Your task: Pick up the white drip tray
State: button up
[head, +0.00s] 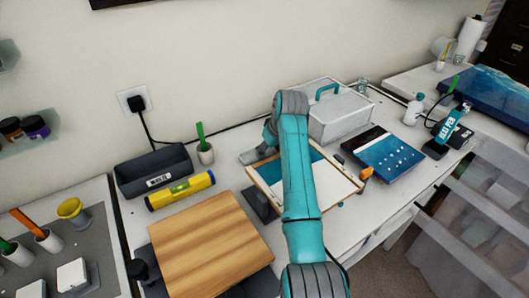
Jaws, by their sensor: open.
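I cannot pick out the white drip tray for certain. The nearest match is a shallow, wood-edged tray (335,183) with a white inside, in the middle of the bench in the head view. A teal area shows at its upper left part. My arm crosses in front of it and hides its middle. My gripper (260,153) is small and partly hidden behind my arm, near the tray's upper left corner. It is open, and nothing shows in it. I cannot tell whether it touches the tray.
A wooden board (210,245) and a yellow level (180,190) lie left, before a dark bin (153,171). A white box with a teal handle (340,117) stands behind. A blue panel (383,153) and a heat pen (450,125) are right.

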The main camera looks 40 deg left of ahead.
grip_shut()
